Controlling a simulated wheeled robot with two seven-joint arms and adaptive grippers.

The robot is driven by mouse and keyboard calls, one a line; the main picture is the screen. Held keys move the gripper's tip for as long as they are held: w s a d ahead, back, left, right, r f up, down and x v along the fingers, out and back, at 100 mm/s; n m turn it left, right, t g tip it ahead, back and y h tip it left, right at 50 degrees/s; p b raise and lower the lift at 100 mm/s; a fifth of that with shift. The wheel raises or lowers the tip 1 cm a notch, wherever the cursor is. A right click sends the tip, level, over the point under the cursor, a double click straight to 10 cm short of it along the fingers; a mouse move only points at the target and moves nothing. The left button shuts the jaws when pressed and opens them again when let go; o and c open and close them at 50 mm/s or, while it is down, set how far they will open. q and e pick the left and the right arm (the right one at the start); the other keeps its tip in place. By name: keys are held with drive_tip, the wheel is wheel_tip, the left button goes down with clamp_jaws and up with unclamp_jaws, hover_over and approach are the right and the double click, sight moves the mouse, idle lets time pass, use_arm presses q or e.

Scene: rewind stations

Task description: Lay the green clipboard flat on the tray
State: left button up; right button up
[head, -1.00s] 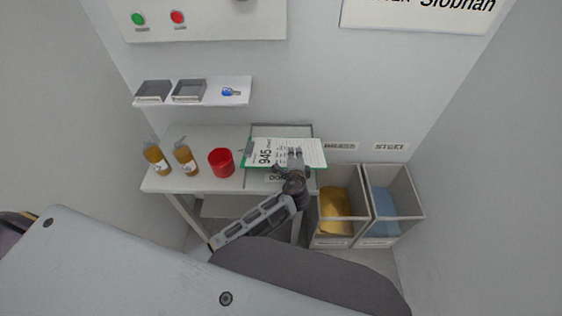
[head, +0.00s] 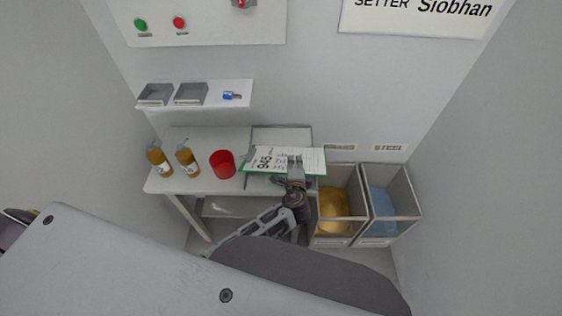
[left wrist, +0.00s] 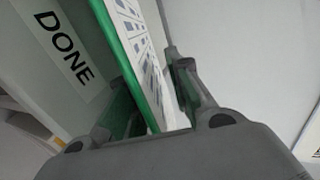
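The green clipboard (head: 312,160), with a white sheet marked 945 on it, is raised over the tray (head: 282,136). It is tilted, and hides the middle of the tray. My left gripper (head: 294,161) is shut on its near edge. In the left wrist view the clipboard (left wrist: 136,62) stands edge-on between the two fingers (left wrist: 155,105), green back to the left and paper to the right. The tray's DONE label (left wrist: 62,50) shows to the left of it there. My right gripper is not in view.
A red cup (head: 222,164) and two amber bottles (head: 187,162) stand left of the tray on the white table (head: 205,140). A shelf (head: 230,86) with small trays hangs above. Bins with yellow (head: 333,208) and blue (head: 381,203) contents stand at the right.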

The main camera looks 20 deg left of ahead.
use_arm(q)
drive_tip(key=shift+p+v, duration=0.7)
drive_tip(key=shift+v, duration=1.05)
drive_tip(key=shift+r, duration=0.15)
drive_tip(key=shift+s+d+r+p, duration=0.1)
drive_tip(key=shift+s+r+p, duration=0.1)
drive_tip(key=shift+r+p, duration=0.55)
drive_tip(key=r+p, duration=0.1)
drive_tip(key=s+r+p, duration=0.1)
drive_tip(key=r+p, duration=0.1)
drive_tip(key=shift+s+d, duration=0.1)
drive_tip(key=shift+d, duration=0.05)
drive_tip(key=shift+s+r, duration=0.1)
drive_tip(key=shift+r, duration=0.15)
drive_tip(key=shift+s+d+r, duration=0.1)
drive_tip(key=shift+s+r, duration=0.1)
drive_tip(key=shift+r, duration=0.25)
drive_tip(key=shift+s+d+r, duration=0.1)
drive_tip(key=shift+s+r, duration=0.1)
drive_tip(key=shift+r, duration=0.3)
drive_tip(key=shift+s, duration=0.15)
